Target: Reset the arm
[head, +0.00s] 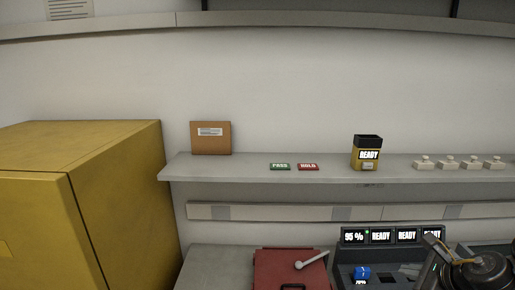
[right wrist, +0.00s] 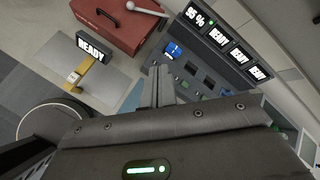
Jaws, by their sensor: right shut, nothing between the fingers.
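My right gripper (head: 434,243) is at the lower right of the head view, in front of the charging station (head: 352,273). In the right wrist view its narrow fingers (right wrist: 158,84) are together, with nothing between them. They point toward the charging station (right wrist: 203,75), which has a lit row of screens reading 95 % and READY. A blue knob or block (right wrist: 174,50) sits on the station. My left gripper is in neither view.
A red case (right wrist: 115,20) with a pale-handled tool is left of the station. A yellow device (right wrist: 85,72) labelled READY lies on the bench. The shelf (head: 240,172) holds a brown box (head: 210,137), PASS and HOLD tags, a yellow-black radio (head: 367,153) and several white pieces. A yellow cabinet (head: 110,190) stands left.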

